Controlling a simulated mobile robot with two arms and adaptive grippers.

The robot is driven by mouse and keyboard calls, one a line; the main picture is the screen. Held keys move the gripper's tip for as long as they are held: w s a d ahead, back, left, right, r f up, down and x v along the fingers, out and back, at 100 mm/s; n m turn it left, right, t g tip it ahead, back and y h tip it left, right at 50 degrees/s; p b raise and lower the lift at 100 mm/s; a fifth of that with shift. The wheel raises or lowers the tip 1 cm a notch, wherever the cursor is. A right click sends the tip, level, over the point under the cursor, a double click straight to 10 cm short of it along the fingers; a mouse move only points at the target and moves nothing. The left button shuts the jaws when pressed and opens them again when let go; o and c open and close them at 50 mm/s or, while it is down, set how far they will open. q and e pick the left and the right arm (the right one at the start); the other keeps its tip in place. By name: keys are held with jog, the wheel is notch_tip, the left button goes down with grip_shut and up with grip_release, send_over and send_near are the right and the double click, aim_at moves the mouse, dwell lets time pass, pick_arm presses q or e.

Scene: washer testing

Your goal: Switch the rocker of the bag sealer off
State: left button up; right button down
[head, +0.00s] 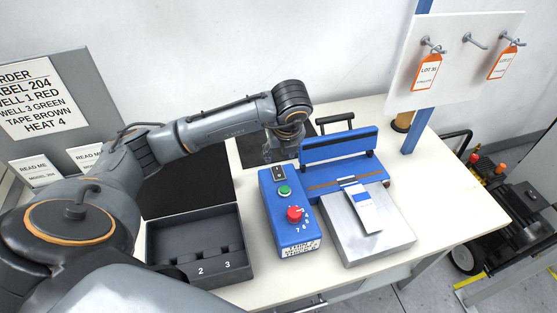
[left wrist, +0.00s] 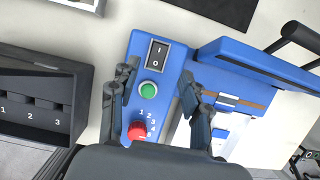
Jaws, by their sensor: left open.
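The blue bag sealer (head: 318,186) stands on the table, with a control box (head: 267,197) at its left side. Its black rocker (head: 279,173) is at the back end of the box top; in the left wrist view the rocker (left wrist: 157,54) shows I above O. I cannot tell which side is pressed. Below it are a green button (left wrist: 149,90) and a red numbered knob (left wrist: 138,131). My left gripper (head: 283,152) is over the back end of the box, close to the rocker. In the left wrist view its open, empty fingers (left wrist: 159,75) straddle the box. My right gripper is out of view.
A dark tray with numbered wells (head: 198,279) stands left of the sealer. A white and blue pouch (head: 359,206) lies on the silver plate (head: 338,236). A board with orange lot tags (head: 426,71) stands at the back right. Some tabletop right of the sealer is clear.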

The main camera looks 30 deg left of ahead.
pick_arm(q)
jog(key=v, duration=0.4)
jog(key=shift+s, duration=0.1)
dwell(0.4)
